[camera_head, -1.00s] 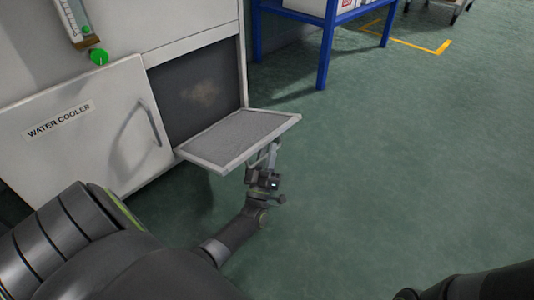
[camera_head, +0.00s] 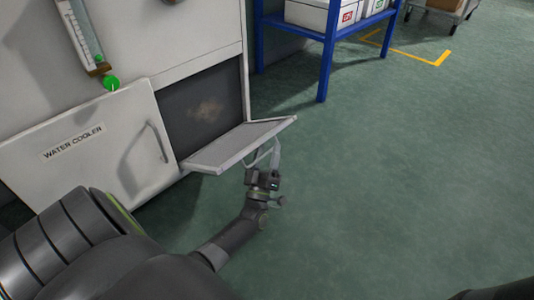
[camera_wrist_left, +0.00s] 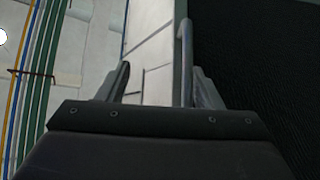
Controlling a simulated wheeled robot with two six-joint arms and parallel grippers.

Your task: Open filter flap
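The filter flap (camera_head: 235,147) is a light panel on the white cabinet, swung down and out below a dark recess (camera_head: 205,105). It stands out from the cabinet, seen at a shallow angle. Its thin metal handle (camera_head: 265,153) is on the underside near the outer edge. My left gripper (camera_head: 264,174) is just below the flap at the handle. In the left wrist view the fingers are apart, with the handle bar (camera_wrist_left: 186,55) between them, closer to the right finger. Contact cannot be told. My right gripper is out of view.
A closed white door (camera_head: 85,145) marked WATER COOLER is left of the recess. A green knob (camera_head: 111,83) and gauge are above it. A blue rack (camera_head: 328,60) with boxes stands behind. The green floor (camera_head: 400,170) to the right is clear.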

